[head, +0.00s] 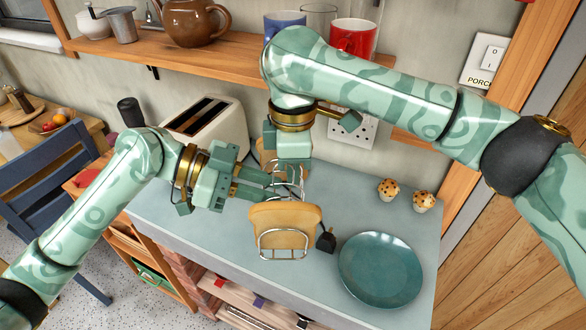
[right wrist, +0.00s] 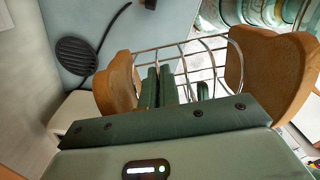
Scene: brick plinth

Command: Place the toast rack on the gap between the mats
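The toast rack is a wire frame (head: 281,239) with a brown toast slice (head: 285,215) at its near end. It is above or on the worktop; I cannot tell which. In the right wrist view the wire rack (right wrist: 207,57) spans between two slices. My left gripper (head: 284,183) reaches in from the left, its fingers at the middle of the rack; their gap is unclear. My right gripper (right wrist: 158,86) comes from above, its fingers close together among the wires and apparently holding the rack. No mats can be made out.
A teal plate (head: 381,269) lies right on the grey-blue worktop (head: 340,205), with two muffins (head: 388,188) behind it. A black plug (head: 326,240) is beside the rack. A cream toaster (head: 208,128) stands behind my left gripper. A wooden shelf (head: 240,68) with crockery hangs above.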

